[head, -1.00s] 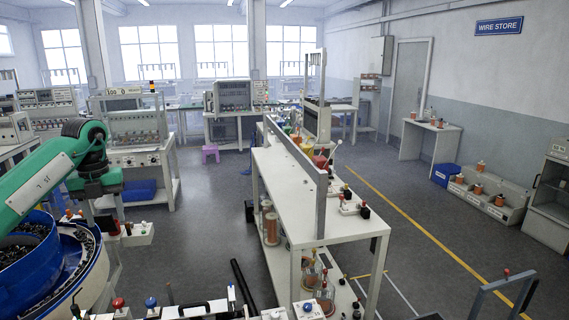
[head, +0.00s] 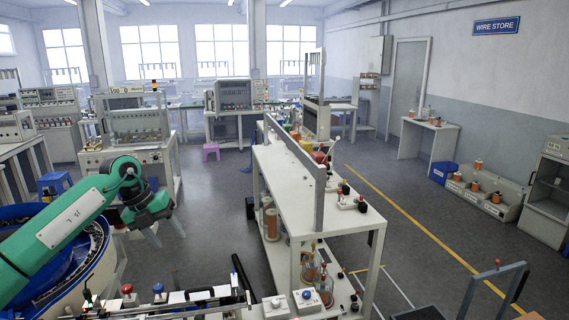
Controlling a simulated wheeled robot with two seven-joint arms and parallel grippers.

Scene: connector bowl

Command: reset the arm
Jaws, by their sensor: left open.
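My left arm, green with black joints, comes in from the left over the connector bowl. Its gripper (head: 165,236) points down, with two pale fingers spread apart and nothing seen between them. The gripper is just right of the bowl, in front of the grey floor in the picture. The blue and white bowl (head: 104,272) is at the lower left and holds dark small parts. My arm covers much of the bowl. My right gripper is not in view.
A white workbench (head: 285,185) with a grey upright frame stands right of the gripper. A cluttered bench edge with red and blue knobs (head: 158,288) runs along the bottom. Open floor (head: 215,215) lies between the gripper and the white workbench.

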